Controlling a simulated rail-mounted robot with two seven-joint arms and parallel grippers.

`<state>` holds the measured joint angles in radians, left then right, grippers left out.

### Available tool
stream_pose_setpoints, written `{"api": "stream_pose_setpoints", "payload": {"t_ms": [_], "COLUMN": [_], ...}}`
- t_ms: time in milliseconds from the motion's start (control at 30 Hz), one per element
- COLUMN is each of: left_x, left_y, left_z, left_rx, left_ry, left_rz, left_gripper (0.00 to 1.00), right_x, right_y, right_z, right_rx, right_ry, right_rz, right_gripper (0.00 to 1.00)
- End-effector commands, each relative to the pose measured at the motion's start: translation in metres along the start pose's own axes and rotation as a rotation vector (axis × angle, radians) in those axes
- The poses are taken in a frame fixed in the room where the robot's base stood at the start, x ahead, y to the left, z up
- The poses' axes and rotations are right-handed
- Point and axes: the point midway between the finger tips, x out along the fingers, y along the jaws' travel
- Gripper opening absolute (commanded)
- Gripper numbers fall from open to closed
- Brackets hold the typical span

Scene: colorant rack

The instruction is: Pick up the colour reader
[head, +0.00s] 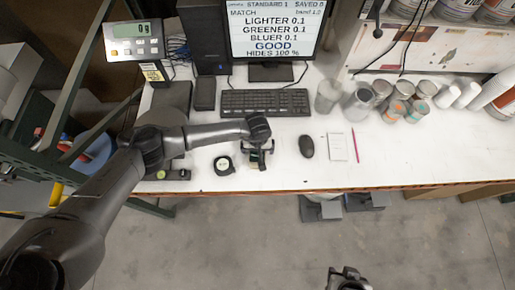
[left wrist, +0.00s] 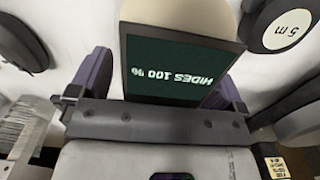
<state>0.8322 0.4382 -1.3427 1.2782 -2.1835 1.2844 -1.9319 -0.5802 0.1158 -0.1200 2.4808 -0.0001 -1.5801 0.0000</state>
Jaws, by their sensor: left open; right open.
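The colour reader (head: 257,161) is a small device with a dark green screen, on the white bench near its front edge, below the keyboard. In the left wrist view the colour reader (left wrist: 180,70) has a pale rounded top, and its screen reads "HIDES 100 %" upside down. My left gripper (head: 257,152) is open at the reader, hiding part of it in the head view. In the left wrist view one finger is on each side of the reader; I cannot tell whether they touch it. My right gripper (head: 348,279) is open and empty over the floor, away from the bench.
A tape measure (head: 224,165) lies just left of the reader. A mouse (head: 306,146), notepad (head: 337,147) and red pencil (head: 356,146) lie to the right. The keyboard (head: 265,102) is behind. Several cans and jars (head: 361,103) stand at the back right. The front right bench is clear.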

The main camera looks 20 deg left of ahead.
Motion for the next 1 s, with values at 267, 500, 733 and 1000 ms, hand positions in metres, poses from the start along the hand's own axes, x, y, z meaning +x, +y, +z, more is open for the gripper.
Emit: {"api": "stream_pose_setpoints", "payload": {"t_ms": [267,500,733,1000], "left_x": [-0.0003,-0.0004,-0.0005,-0.0018], "left_y": [0.0000,-0.0001,-0.0001,0.0006], "left_z": [-0.0001,-0.0001,-0.0001,-0.0008], "left_rx": [0.000,0.000,0.000,0.000], "left_ry": [0.000,0.000,0.000,0.001], "left_rz": [0.000,0.000,0.000,0.002], "left_gripper": [0.78,0.55,0.33,0.14], "right_x": [0.0004,0.0005,0.0005,0.0004], "right_y": [-0.0002,0.0002,0.0019,0.0023], "right_z": [0.0003,0.0004,0.0008,0.0008], "right_rx": [0.000,-0.001,-0.007,-0.008], "right_ry": [-0.001,-0.001,-0.002,-0.003], "right_rz": [0.000,0.001,0.005,0.006], "right_gripper": [0.43,0.43,0.43,0.43]}}
